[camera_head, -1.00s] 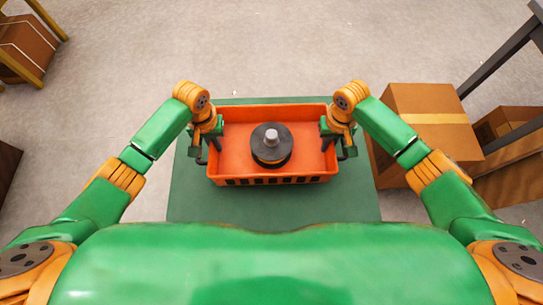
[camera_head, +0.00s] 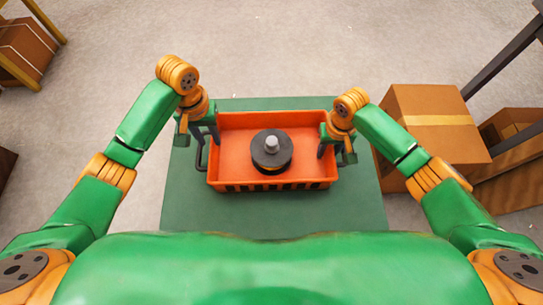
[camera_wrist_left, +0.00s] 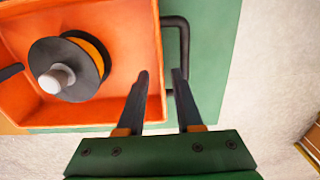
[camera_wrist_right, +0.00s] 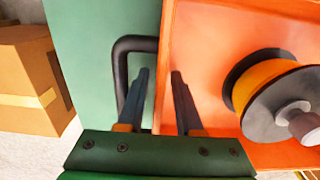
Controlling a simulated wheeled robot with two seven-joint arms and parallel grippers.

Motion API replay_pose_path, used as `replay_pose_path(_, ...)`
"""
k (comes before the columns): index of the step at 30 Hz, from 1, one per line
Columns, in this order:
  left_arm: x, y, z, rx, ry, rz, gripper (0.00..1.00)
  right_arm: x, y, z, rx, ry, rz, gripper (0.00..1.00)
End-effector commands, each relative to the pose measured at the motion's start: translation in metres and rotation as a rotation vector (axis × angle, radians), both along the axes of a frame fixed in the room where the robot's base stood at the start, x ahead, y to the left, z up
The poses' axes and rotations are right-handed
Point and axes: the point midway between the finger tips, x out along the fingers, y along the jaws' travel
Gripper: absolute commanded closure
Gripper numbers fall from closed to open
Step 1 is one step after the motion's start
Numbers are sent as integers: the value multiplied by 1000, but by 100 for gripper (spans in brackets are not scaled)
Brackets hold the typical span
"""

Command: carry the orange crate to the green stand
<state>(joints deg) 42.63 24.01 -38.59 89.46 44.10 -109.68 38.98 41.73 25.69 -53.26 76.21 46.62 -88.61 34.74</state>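The orange crate (camera_head: 228,172) sits on the flat top of the green stand (camera_head: 270,215), in front of my body. A dark round spool-like object with an orange band and pale knob (camera_head: 271,152) stands inside it. My left gripper (camera_wrist_left: 162,75) is open at the crate's left side. Its fingers are apart above the wall and the black left handle (camera_wrist_left: 185,45), holding nothing. My right gripper (camera_wrist_right: 160,75) is open at the right side. Its separated fingertips lie either side of the wall edge, with the black right handle (camera_wrist_right: 121,75) beside them. Contact there is unclear.
Cardboard boxes (camera_head: 432,125) stand on the right beside a dark post (camera_head: 505,55). A yellow-framed rack with a box (camera_head: 25,48) is at the far left. The pale floor beyond the stand is clear.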

Motion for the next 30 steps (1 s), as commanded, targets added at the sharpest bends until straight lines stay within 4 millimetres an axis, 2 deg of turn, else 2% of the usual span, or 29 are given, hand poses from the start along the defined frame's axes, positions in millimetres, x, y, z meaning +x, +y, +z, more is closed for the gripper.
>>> replay_pose_path(3, 1, 1, 27, 2, -7, -2, 65, 0, 0, 0, 0, 0, 0, 65)
replay_pose_path(7, 0, 0, 41, 2, -2, -1, 65, 0, 0, 1, 1, 0, 0, 65)
replay_pose_path(11, -1, 0, 44, 2, 1, 0, 65, 1, 1, 19, 3, -3, 1, 65)
replay_pose_path(18, -1, 0, 43, 1, 1, 0, 65, 1, 0, 86, 2, -6, 1, 65)
replay_pose_path(21, -1, 0, 43, 1, 1, 0, 65, 1, 0, 106, 2, -4, 0, 65)
replay_pose_path(24, -1, 0, 43, 1, 1, 0, 65, 0, 0, 117, 1, -2, 1, 65)
replay_pose_path(30, -1, 0, 43, 1, 1, 0, 65, 0, 0, 120, 1, 0, 0, 65)
